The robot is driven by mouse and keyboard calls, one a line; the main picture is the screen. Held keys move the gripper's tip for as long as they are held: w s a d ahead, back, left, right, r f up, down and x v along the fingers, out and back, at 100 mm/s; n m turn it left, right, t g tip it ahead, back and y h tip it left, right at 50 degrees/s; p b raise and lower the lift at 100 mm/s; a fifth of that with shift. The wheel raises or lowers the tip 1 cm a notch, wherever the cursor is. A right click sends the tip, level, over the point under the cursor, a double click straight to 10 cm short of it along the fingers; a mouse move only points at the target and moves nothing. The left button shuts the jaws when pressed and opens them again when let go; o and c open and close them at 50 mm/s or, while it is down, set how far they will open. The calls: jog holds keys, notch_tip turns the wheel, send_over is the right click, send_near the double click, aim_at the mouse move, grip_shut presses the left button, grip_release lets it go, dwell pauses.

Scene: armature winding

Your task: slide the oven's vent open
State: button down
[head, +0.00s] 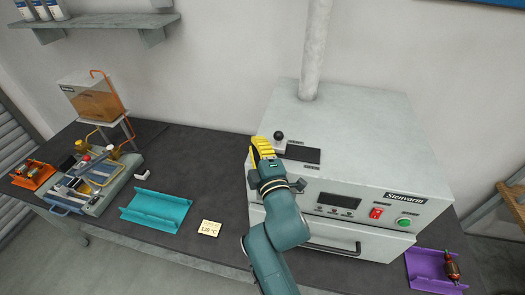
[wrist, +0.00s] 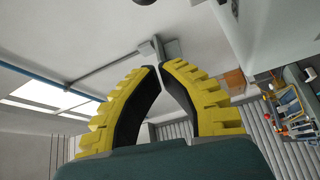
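The oven (head: 355,130) is a pale grey box with a pipe rising from its top. The vent slider, with a round black knob (head: 279,135) on a pale block, sits on the oven's top near its left side. A dark rectangular opening or plate (head: 303,156) lies just right of the slider. My gripper (head: 262,140) has yellow fingers and is just left of the knob, at the oven's left edge; contact cannot be told. In the wrist view my gripper (wrist: 158,67) has its tips almost together with nothing between them. A dark shape (wrist: 145,2) at the top edge may be the knob.
The oven front has a display, a red switch (head: 376,213) and a green button (head: 404,222). A teal tray (head: 157,207), a note (head: 210,228) and a winding fixture (head: 90,185) lie left on the dark bench. A purple tray (head: 428,268) is at the right.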

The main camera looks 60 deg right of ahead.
aim_at(278, 141)
jog(key=x, duration=0.5)
jog(key=s+p, duration=0.2)
jog(key=s, duration=0.1)
jog(key=shift+d+f, duration=0.2)
jog(key=shift+d, duration=0.2)
jog(key=shift+s+d+f+p, duration=0.25)
jog(key=shift+s+f+p, duration=0.05)
jog(key=shift+s, duration=0.15)
